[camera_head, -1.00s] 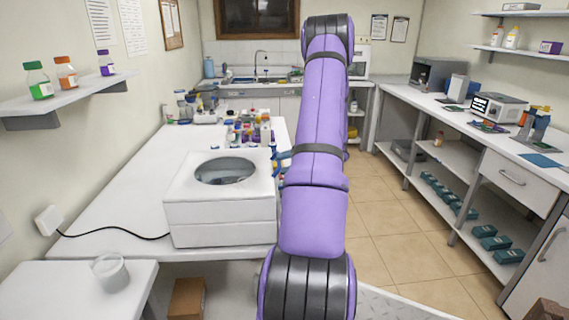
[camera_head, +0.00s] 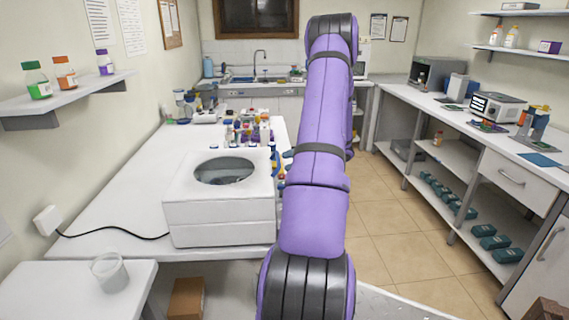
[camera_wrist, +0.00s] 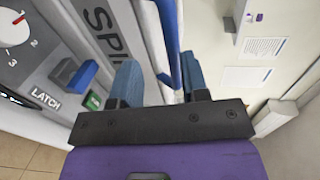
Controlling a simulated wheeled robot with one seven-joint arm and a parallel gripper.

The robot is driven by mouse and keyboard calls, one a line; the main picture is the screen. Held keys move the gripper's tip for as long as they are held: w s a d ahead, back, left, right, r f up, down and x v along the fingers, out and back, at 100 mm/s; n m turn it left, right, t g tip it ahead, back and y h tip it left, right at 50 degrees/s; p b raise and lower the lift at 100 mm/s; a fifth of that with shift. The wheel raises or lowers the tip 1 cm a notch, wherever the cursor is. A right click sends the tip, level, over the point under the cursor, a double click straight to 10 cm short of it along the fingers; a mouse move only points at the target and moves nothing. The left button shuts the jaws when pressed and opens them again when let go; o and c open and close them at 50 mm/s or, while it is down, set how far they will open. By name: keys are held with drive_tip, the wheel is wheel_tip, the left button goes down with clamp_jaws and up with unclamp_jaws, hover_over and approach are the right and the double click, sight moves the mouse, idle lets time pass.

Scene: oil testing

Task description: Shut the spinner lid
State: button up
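The spinner (camera_head: 222,212) is a white box on the left bench. Its top has a round grey window (camera_head: 224,171) and looks flat or nearly flat in the head view; a small gap under the lid cannot be ruled out. In the wrist view its grey panel (camera_wrist: 45,60) shows a dial, a blue latch tab (camera_wrist: 82,76) and a green mark. My gripper (camera_wrist: 158,82) has two blue fingers spread apart beside this panel. A blue-edged white strip (camera_wrist: 166,35) runs between or behind the fingers; contact is unclear. The head view mostly hides my gripper behind my purple arm.
Bottles and vials (camera_head: 248,130) stand on the bench behind the spinner. A black cable (camera_head: 115,234) runs to a wall socket. A clear beaker (camera_head: 109,271) stands on the near left table. The floor (camera_head: 385,215) right of my arm is clear.

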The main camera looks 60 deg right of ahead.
drive_tip(key=v, duration=0.8)
drive_tip(key=shift+s+d, duration=0.15)
drive_tip(key=shift+s, duration=0.2)
drive_tip(key=shift+r, duration=0.1)
